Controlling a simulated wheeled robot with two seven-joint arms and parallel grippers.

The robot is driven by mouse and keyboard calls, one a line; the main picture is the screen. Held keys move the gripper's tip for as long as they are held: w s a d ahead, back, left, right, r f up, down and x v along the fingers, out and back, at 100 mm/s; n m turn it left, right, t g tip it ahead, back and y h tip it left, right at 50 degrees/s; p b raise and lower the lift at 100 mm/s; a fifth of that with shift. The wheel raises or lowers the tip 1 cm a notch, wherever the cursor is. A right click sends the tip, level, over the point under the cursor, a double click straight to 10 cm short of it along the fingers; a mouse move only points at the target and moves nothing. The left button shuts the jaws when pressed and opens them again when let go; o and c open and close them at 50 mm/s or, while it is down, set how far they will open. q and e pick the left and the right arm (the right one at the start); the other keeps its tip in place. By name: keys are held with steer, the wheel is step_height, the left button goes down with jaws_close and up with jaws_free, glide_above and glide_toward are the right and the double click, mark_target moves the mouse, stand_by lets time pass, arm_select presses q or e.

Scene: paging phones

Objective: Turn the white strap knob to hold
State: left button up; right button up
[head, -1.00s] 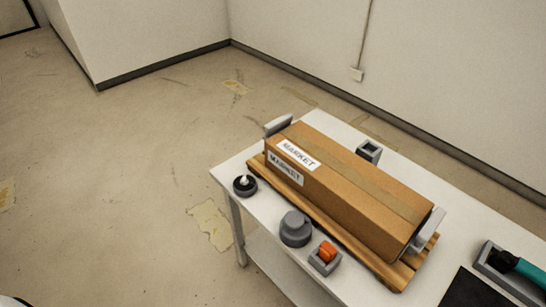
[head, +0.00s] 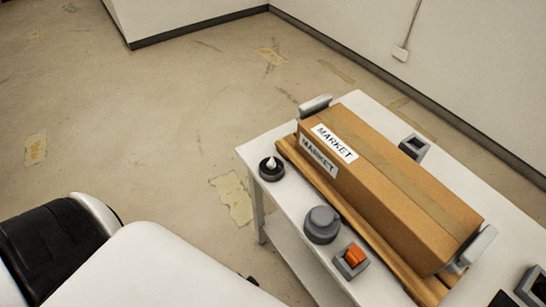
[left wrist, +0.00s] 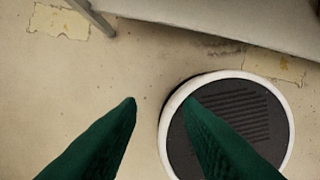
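The white strap knob (head: 271,163) is a small pale pointed knob on a round black base. It stands at the near left corner of the white table in the head view. Its marked positions are too small to read. My left arm fills the lower left of the head view, well apart from the knob. My left gripper (left wrist: 160,102) shows in the left wrist view as two dark green fingers, spread apart with nothing between them, over the floor. The knob is not in the left wrist view. My right gripper is in neither view.
A long brown box labelled MARKET (head: 397,190) lies on a wooden pallet (head: 343,208) on the table (head: 262,150). A grey round knob (head: 322,225) and an orange switch (head: 354,256) sit along the near edge. A grey holder (head: 414,147) stands behind the box.

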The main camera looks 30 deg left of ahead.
arm_select(q)
steer(key=w+r+t+b, duration=0.15)
steer(key=w+r, duration=0.25)
steer(key=r, duration=0.7)
steer(key=w+r+t+b, duration=0.15)
steer(key=w+r, duration=0.35)
steer(key=r, duration=0.6)
steer(key=w+d+r+m+t, duration=0.25)
steer(key=w+r+t, duration=0.85)
steer(key=w+r, duration=0.6)
steer(key=w+d+r+m+g+h, duration=0.2)
steer(key=d+r+m+g+h, duration=0.2)
steer(key=d+r+m+h, duration=1.25)
steer(key=m+g+y, duration=1)
steer(key=g+y, duration=0.2)
steer(key=y, duration=0.5)
glide_above(271, 161)
step_height(271, 161, down, 15)
step_height(271, 161, down, 12)
steer(key=p, duration=0.2)
steer(key=shift+f+p, duration=0.1)
steer(key=shift+p, duration=0.2)
